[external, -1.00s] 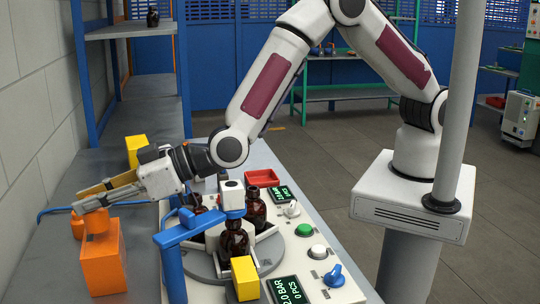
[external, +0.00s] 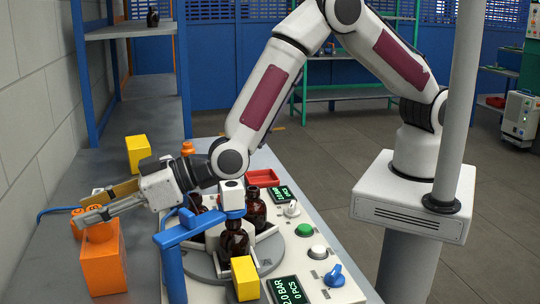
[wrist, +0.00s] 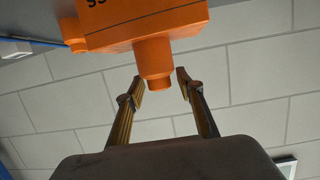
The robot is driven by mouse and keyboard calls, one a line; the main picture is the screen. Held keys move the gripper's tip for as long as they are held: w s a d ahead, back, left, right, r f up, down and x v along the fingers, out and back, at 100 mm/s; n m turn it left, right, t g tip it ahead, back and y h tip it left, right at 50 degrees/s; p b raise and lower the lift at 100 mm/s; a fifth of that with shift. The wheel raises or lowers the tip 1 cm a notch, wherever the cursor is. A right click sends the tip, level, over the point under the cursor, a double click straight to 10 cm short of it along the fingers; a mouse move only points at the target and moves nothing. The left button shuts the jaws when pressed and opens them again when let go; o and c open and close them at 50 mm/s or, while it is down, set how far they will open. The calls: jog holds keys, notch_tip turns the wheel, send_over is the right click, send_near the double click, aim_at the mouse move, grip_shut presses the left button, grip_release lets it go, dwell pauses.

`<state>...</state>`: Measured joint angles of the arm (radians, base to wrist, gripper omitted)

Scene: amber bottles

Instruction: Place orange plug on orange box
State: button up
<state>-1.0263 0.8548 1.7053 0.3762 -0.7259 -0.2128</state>
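An orange box (external: 104,266) stands on the grey bench at the left. The orange plug (external: 101,232) is upright on its top, partly hidden by my near finger. In the wrist view the box (wrist: 130,20) appears upside down, with the plug (wrist: 153,60) against its top face. My gripper (external: 108,203) is open, its fingers on either side of the plug. In the wrist view the gripper (wrist: 161,88) shows a gap on both sides of the plug, with no contact visible.
Another orange part (external: 187,148) stands behind my wrist. Yellow blocks stand behind (external: 138,152) and in front (external: 245,278). Brown bottles (external: 234,240) stand on the round fixture, beside a blue bracket (external: 178,240). A grey wall (external: 35,120) runs along the left.

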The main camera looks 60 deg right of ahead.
jog(key=shift+r, duration=0.15)
jog(key=shift+v, duration=1.3)
jog(key=v, duration=0.9)
jog(key=shift+d+r, duration=0.15)
jog(key=shift+d, duration=0.1)
jog(key=w+d+r+m+h, duration=0.1)
jog(key=w+d+r, duration=0.25)
jog(key=d, duration=0.25)
jog(key=w+d+r+m+h, duration=0.1)
jog(key=w+d+r, duration=0.25)
jog(key=d, duration=0.35)
jog(key=s+d+r+m+g+h, duration=0.1)
jog(key=d+r, duration=0.2)
jog(key=d, duration=0.5)
jog(key=s+d+r+m+g+h, duration=0.1)
jog(key=d+r+h, duration=0.1)
jog(key=d, duration=0.6)
jog(key=s+d+m+g+h, duration=0.1)
jog(key=s+d+m+h, duration=0.1)
jog(key=s+d, duration=0.8)
jog(key=s+d+m+g+h, duration=0.2)
jog(key=s+d+h, duration=0.1)
jog(key=s+d, duration=0.8)
jog(key=d, duration=0.5)
jog(key=shift+d+r+m, duration=0.25)
jog(key=shift+d+m, duration=0.05)
jog(key=shift+m, duration=0.1)
